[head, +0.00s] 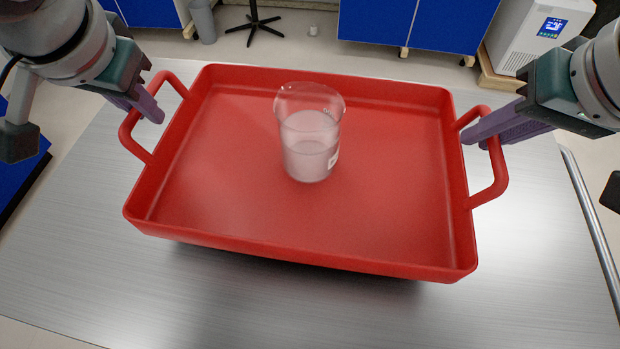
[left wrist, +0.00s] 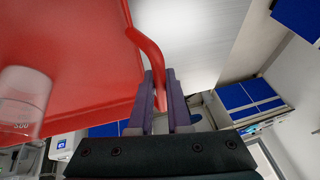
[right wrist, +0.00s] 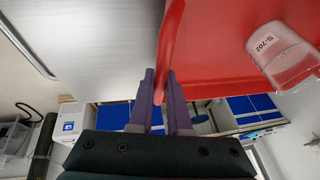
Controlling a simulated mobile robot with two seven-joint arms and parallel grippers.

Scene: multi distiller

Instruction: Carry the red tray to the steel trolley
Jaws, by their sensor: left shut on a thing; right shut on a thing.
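The red tray (head: 400,230) is held above a brushed steel surface (head: 70,270), which appears to be the steel trolley's top; a dark shadow lies under the tray's near edge. A clear glass beaker (head: 310,150) with pale contents stands upright in the tray, a little above its middle. My left gripper (head: 155,112) is shut on the tray's left handle, which also shows in the left wrist view (left wrist: 150,55). My right gripper (head: 475,138) is shut on the right handle, which also shows in the right wrist view (right wrist: 163,65).
A metal rail (head: 590,215) runs along the steel top's right side. Blue cabinets (head: 420,22), a black stand base (head: 254,25), a grey bin (head: 203,22) and a white device with a screen (head: 535,35) stand beyond it. The steel top around the tray is bare.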

